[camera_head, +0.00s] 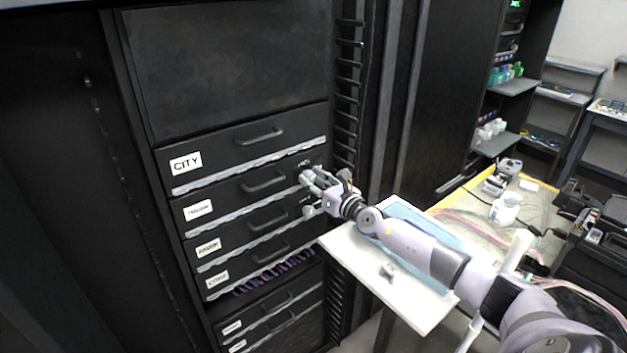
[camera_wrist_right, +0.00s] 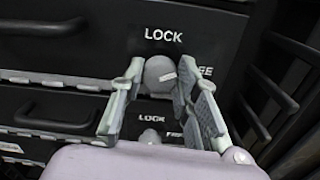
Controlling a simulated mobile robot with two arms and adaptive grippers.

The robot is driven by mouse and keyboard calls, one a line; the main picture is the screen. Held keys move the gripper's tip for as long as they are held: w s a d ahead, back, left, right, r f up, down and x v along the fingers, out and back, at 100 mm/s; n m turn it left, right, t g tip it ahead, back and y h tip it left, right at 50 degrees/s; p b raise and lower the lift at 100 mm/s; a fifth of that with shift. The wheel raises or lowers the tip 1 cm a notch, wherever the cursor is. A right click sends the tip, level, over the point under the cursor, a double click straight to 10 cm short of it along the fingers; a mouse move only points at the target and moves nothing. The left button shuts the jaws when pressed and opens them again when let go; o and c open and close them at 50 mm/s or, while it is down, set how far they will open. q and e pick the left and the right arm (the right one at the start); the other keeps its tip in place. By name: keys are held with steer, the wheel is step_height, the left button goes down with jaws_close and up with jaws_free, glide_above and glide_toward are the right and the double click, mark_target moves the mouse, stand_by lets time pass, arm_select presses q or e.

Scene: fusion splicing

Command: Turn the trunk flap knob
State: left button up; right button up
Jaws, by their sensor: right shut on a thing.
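The trunk flap knob (camera_wrist_right: 159,74) is a round grey knob with a pale mark, on a black flap with the words LOCK and FREE beside it in the right wrist view. My right gripper (camera_wrist_right: 156,78) has its two grey fingers on either side of the knob and is shut on it. In the head view my right gripper (camera_head: 309,180) is at the right end of the second labelled flap (camera_head: 232,198), below the CITY flap; it hides the knob there. That flap's small label is hard to read. My left gripper is not in view.
A second knob (camera_wrist_right: 150,136) with its own LOCK label sits on the flap below. The black rack holds several flaps with bar handles (camera_head: 264,181). A white board (camera_head: 350,262) lies under my right arm. A cluttered workbench (camera_head: 480,212) stands at the right.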

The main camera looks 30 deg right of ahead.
steer(key=n, duration=0.6)
steer(key=shift+p, duration=0.3)
steer(key=n+p, duration=0.1)
steer(key=n, duration=0.5)
steer(key=shift+n, duration=0.3)
steer(key=o, duration=1.2)
steer(key=shift+c, duration=0.2)
steer(key=shift+s, duration=0.1)
steer(key=s, duration=1.2)
steer(key=shift+d, duration=0.4)
steer(key=shift+w, duration=0.1)
